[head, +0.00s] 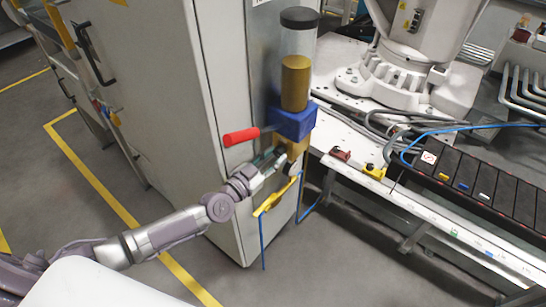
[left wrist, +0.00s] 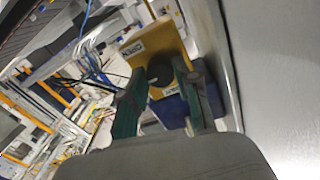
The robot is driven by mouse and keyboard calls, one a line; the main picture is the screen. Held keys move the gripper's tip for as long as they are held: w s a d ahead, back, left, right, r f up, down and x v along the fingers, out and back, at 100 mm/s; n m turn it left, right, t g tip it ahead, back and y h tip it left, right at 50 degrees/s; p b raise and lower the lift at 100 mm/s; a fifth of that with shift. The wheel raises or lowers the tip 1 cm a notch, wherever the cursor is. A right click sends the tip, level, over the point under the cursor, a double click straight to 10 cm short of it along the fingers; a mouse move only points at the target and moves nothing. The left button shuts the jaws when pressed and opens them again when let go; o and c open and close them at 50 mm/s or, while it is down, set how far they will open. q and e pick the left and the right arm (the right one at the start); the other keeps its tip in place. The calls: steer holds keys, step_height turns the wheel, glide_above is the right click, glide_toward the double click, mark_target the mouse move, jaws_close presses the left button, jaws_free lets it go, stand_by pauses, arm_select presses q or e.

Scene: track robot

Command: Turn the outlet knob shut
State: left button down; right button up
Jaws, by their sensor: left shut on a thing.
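The dispenser on the side of a grey cabinet has a clear tube (head: 297,75) with a black cap and amber contents. Below the tube are a blue block (head: 292,121) and a tan lower outlet body (head: 298,148). A red lever handle (head: 241,136) sticks out leftward from the blue block. My left gripper (head: 276,160) is at the outlet body, under the red handle. In the left wrist view the dark round outlet knob (left wrist: 160,69) sits between the two green-sided fingers (left wrist: 160,92), in front of the tan body (left wrist: 157,46). The fingers are shut on it and partly hide it. My right gripper is not in view.
The grey cabinet (head: 165,85) stands close beside my left arm. A yellow piece (head: 275,196) with blue cables hangs just below my gripper. A white machine table (head: 420,205) with a robot base, cables and black trays is at right. The floor in front is clear.

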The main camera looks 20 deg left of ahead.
arm_select(q)
steer(key=shift+n, duration=0.3)
steer(key=n, duration=0.4)
steer(key=shift+f+b, duration=0.15)
steer(key=shift+b, duration=0.2)
steer(key=n+b, duration=0.1)
steer(key=n, duration=0.3)
steer(key=shift+n, duration=0.4)
steer(key=n, duration=0.4)
steer(key=shift+d+t+b, duration=0.1)
steer(key=shift+t+b, duration=0.2)
steer(key=shift+b, duration=0.1)
steer(key=shift+n+y, duration=0.3)
steer(key=shift+n, duration=2)
steer(key=c, duration=0.8)
jaws_free()
steer(key=shift+s, duration=0.15)
